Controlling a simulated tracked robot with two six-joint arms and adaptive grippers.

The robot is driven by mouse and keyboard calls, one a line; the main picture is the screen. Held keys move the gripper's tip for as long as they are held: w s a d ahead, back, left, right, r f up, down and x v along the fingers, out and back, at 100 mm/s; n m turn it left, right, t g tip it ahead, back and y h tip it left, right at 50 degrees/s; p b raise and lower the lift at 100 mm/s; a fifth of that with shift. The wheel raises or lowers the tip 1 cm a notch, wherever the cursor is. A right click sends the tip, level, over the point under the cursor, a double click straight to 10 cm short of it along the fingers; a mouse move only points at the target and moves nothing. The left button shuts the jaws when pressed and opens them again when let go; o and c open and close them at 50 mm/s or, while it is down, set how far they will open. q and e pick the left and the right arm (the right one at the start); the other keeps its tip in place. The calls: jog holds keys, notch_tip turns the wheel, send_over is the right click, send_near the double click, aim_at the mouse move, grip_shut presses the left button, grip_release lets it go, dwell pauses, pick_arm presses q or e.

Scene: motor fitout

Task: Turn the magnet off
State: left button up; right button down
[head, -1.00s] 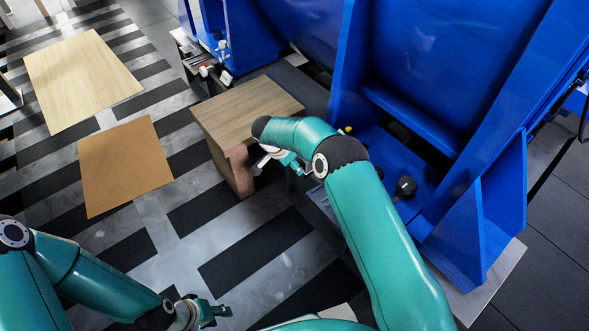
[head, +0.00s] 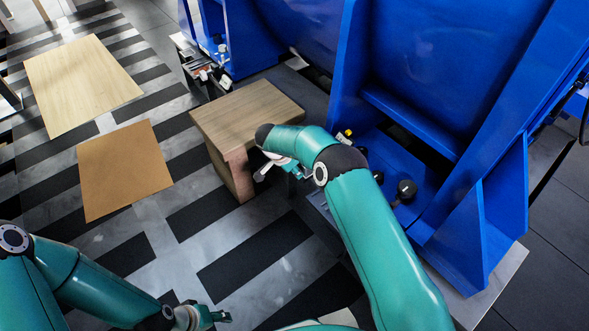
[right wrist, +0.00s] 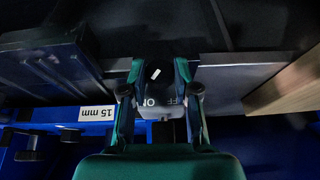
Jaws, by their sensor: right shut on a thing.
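The magnet's dark knob (right wrist: 157,74) carries a white pointer mark and shows between the fingers in the right wrist view. It sits on a grey block (right wrist: 150,104) with partly covered "ON" and "OFF" lettering. My right gripper (right wrist: 159,72) is shut on the knob, one finger on each side. In the head view the knob is hidden behind my right arm. My left gripper (head: 218,316) is low in the head view, over the floor and away from the magnet. Its fingers are too small to read.
A wooden block (head: 250,105) stands beside my right wrist. A large blue frame (head: 430,90) rises behind and to the right, with a black knob (head: 406,188) on its base. A "15 mm" label (right wrist: 96,113) is at lower left in the wrist view. Flat boards (head: 123,168) lie at left.

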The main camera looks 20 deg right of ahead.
jog(key=p, duration=0.1)
jog(key=t+p, duration=0.1)
jog(key=p, duration=0.1)
jog(key=shift+s+r, duration=0.15)
jog(key=shift+r, duration=0.15)
jog(key=shift+f+y+p, duration=0.25)
jog(key=shift+y+p, duration=0.05)
jog(key=shift+t, duration=0.3)
jog(key=c, duration=0.8)
grip_release()
jog(key=shift+c, duration=0.2)
